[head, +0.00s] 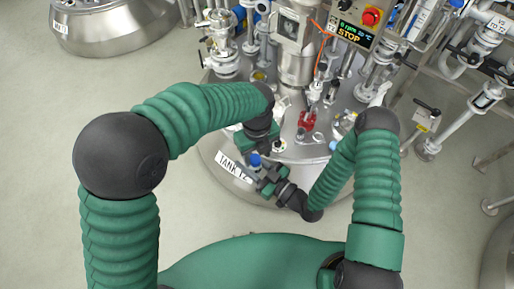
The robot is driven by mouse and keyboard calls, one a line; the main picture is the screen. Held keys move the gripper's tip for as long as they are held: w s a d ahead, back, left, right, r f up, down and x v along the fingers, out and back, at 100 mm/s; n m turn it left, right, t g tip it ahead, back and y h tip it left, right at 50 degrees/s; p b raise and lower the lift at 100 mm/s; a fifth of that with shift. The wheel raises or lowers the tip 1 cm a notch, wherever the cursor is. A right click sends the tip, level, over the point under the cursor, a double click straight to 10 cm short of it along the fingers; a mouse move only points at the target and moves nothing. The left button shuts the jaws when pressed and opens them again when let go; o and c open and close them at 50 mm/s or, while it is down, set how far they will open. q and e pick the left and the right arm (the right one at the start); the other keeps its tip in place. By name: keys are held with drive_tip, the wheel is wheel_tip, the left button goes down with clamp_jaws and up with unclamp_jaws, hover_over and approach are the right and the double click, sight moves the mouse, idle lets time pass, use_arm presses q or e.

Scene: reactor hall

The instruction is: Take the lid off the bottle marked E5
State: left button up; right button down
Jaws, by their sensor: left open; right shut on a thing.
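A bottle with a blue lid (254,160) is at the front edge of the tank top; most of its body is hidden by my grippers. Its marking is too small to read. My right gripper (266,180) comes in from the right and is shut on the bottle below the lid. My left gripper (254,150) points down from above, open, close to the blue lid. I cannot tell whether its fingers touch the lid.
The steel tank (215,155) with a "TANK 12" label carries fittings, a red valve part (306,120) and a central column (297,60). A control box reading STOP (356,20) stands behind. Pipes (480,100) crowd the right.

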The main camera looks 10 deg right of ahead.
use_arm(q)
drive_tip(key=shift+c, duration=0.3)
drive_tip(key=c, duration=0.5)
drive_tip(key=shift+d+r, duration=0.1)
clamp_jaws()
